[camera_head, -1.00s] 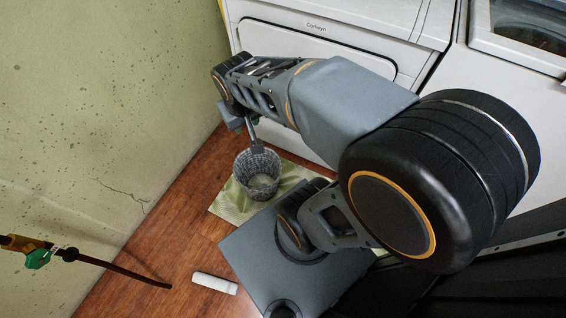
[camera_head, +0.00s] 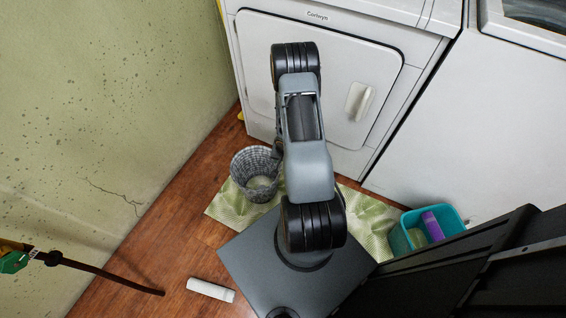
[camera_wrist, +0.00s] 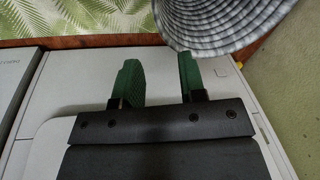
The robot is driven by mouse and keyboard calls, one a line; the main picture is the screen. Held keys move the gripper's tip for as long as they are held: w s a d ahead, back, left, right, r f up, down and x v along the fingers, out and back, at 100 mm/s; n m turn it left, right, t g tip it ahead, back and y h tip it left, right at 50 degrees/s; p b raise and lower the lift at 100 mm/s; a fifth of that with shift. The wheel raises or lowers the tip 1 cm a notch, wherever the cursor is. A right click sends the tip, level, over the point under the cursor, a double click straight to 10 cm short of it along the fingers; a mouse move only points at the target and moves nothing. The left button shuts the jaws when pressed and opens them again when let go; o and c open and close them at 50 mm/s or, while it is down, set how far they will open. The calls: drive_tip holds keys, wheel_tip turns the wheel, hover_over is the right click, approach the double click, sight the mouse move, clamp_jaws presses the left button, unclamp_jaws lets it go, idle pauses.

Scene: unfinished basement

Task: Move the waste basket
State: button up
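The waste basket (camera_head: 250,188) is a grey woven-look round bin. It stands upright on a green leaf-patterned mat (camera_head: 228,208), in front of the white dryer, and my arm covers a little of its right side in the head view. In the wrist view its ribbed side and rim (camera_wrist: 225,25) fill the upper right. My gripper (camera_wrist: 158,68) shows two green fingers spread apart with nothing between them. The right fingertip is close to the basket's edge; I cannot tell whether they touch. The fingers are hidden behind my arm in the head view.
The white dryer (camera_head: 335,75) stands behind the basket and the green wall (camera_head: 90,110) is at left. A white cylinder (camera_head: 211,290) lies on the wood floor. A teal bin (camera_head: 404,240) with a purple item stands at right. A dark hose (camera_head: 110,278) crosses lower left.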

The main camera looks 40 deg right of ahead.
drive_tip(key=shift+s+f, duration=0.2)
drive_tip(key=shift+f, duration=0.25)
drive_tip(key=shift+f, duration=0.1)
drive_tip(key=f+b, duration=0.2)
drive_tip(key=f, duration=0.2)
drive_tip(key=w+f+b, duration=0.1)
drive_tip(key=f+b, duration=0.2)
drive_tip(key=f, duration=0.2)
drive_tip(key=w+f+b, duration=0.1)
drive_tip(key=f+b, duration=0.2)
drive_tip(key=f, duration=0.1)
drive_tip(key=shift+w+a+f, duration=0.15)
drive_tip(key=shift+w+f, duration=0.05)
drive_tip(key=shift+c, duration=0.2)
clamp_jaws()
